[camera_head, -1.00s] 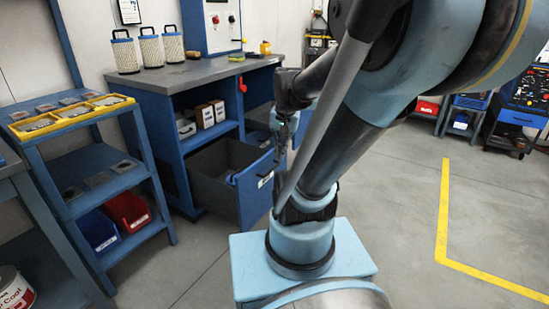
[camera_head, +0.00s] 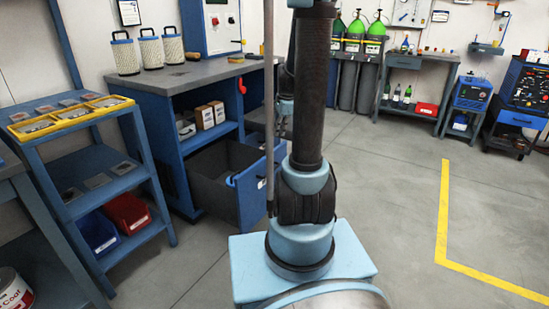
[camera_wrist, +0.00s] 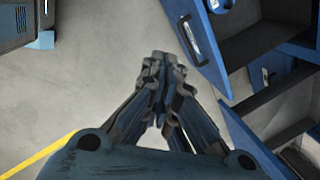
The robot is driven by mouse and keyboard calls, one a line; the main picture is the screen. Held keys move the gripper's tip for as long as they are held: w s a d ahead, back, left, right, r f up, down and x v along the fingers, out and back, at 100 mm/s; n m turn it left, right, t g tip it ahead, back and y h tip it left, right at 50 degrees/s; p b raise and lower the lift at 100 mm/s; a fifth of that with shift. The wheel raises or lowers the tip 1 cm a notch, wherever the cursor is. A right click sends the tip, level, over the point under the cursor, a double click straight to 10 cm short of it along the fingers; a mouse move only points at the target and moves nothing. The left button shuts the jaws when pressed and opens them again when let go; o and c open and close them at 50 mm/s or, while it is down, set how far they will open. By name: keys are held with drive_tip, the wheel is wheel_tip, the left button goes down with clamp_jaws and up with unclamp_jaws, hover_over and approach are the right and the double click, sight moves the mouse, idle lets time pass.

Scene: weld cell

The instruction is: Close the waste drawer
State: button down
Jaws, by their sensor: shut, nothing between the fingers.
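The waste drawer (camera_head: 215,178) is pulled out of the blue workbench cabinet in the head view. Its blue front (camera_head: 251,190) has a handle and a white label, and its grey inside looks empty. My arm hides part of its right side. In the wrist view the drawer front (camera_wrist: 196,42) is at upper right, with the dark inside beyond it. My gripper (camera_wrist: 162,60) is shut and empty, with its fingertips over the floor, left of the drawer front and apart from it in the picture. In the head view my arm mostly hides the gripper.
The workbench (camera_head: 190,76) carries several white canisters, with small boxes (camera_head: 210,115) on the shelf above the drawer. A blue rack (camera_head: 95,190) with red and blue bins stands at left. Floor at right is clear, with a yellow line (camera_head: 443,210).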

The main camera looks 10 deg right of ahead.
sight(275, 154)
drive_tip(key=w+d+f+m, duration=0.3)
drive_tip(key=w+f+m, duration=0.2)
drive_tip(key=w+f, duration=0.2)
drive_tip(key=w+d+f+m, duration=0.4)
drive_tip(key=w+f, duration=0.3)
drive_tip(key=w, duration=0.1)
drive_tip(key=shift+y, duration=0.3)
drive_tip(key=shift+w+a+f, duration=0.7)
drive_tip(key=shift+a+f, duration=0.15)
drive_tip(key=shift+f, duration=0.7)
drive_tip(key=shift+w+a+f, duration=0.65)
drive_tip(key=shift+a+f, duration=0.15)
drive_tip(key=shift+f, duration=0.8)
drive_tip(key=shift+w+a+f, duration=0.7)
drive_tip(key=shift+a+f, duration=0.15)
drive_tip(key=shift+f, duration=0.7)
drive_tip(key=shift+w+d+m, duration=0.1)
drive_tip(key=shift+d+m, duration=0.05)
drive_tip(key=shift+m, duration=0.15)
